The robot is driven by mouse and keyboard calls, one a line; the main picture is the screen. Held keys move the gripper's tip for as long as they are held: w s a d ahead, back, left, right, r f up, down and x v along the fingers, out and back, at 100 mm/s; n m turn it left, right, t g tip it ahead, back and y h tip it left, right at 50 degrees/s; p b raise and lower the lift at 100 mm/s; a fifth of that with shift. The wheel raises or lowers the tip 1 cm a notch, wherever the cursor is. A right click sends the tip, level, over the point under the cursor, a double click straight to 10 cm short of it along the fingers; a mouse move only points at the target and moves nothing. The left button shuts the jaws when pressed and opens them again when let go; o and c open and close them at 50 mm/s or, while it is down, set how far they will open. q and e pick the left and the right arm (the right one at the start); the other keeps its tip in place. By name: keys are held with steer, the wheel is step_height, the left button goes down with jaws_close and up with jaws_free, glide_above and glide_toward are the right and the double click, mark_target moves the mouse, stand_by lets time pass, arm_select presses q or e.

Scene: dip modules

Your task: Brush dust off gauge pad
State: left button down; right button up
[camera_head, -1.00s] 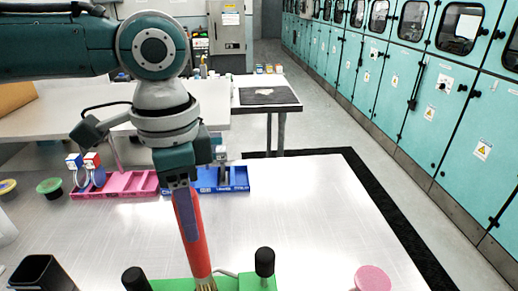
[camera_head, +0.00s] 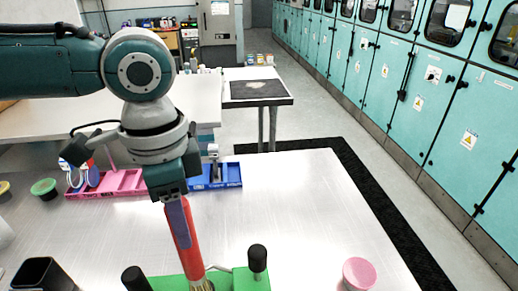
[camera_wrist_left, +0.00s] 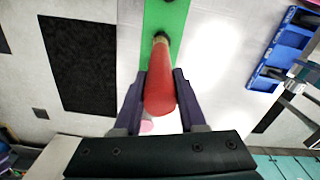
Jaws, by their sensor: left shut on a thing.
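My left gripper (camera_head: 180,222) is shut on the red handle of a brush (camera_head: 186,240), which points down and leans slightly. The brush also shows in the left wrist view (camera_wrist_left: 160,85), between the two fingers. Its pale bristles are at or just above a green fixture (camera_head: 228,282) with black knobs on posts, cut off by the bottom edge. I cannot tell whether the bristles touch it. No gauge pad or dust can be made out clearly. My right gripper is out of view.
A pink tray (camera_head: 125,183) and a blue tray (camera_head: 228,180) stand behind the arm. A black cup (camera_head: 40,272) is at front left and a pink round object (camera_head: 358,272) at front right. The metal table (camera_head: 310,205) is clear on the right.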

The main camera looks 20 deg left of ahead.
arm_select(q)
steer(key=shift+s+a+p, duration=0.25)
steer(key=shift+a+p, duration=0.15)
steer(key=shift+a, duration=0.35)
steer(key=shift+w+d+f, duration=0.1)
steer(key=shift+w+d, duration=0.3)
steer(key=shift+d, duration=0.25)
steer(key=shift+w+d+f, duration=0.1)
steer(key=shift+w+d, duration=0.25)
steer(key=shift+d, duration=0.25)
steer(key=shift+s+d+r+p, duration=0.25)
steer(key=shift+d+r+p, duration=0.05)
steer(key=shift+p, duration=0.5)
steer(key=a, duration=0.1)
steer(key=s+p, duration=0.1)
steer(key=a, duration=0.1)
steer(key=shift+s+a+f+p, duration=0.25)
steer(key=shift+a+p, duration=0.1)
steer(key=shift+p, duration=0.05)
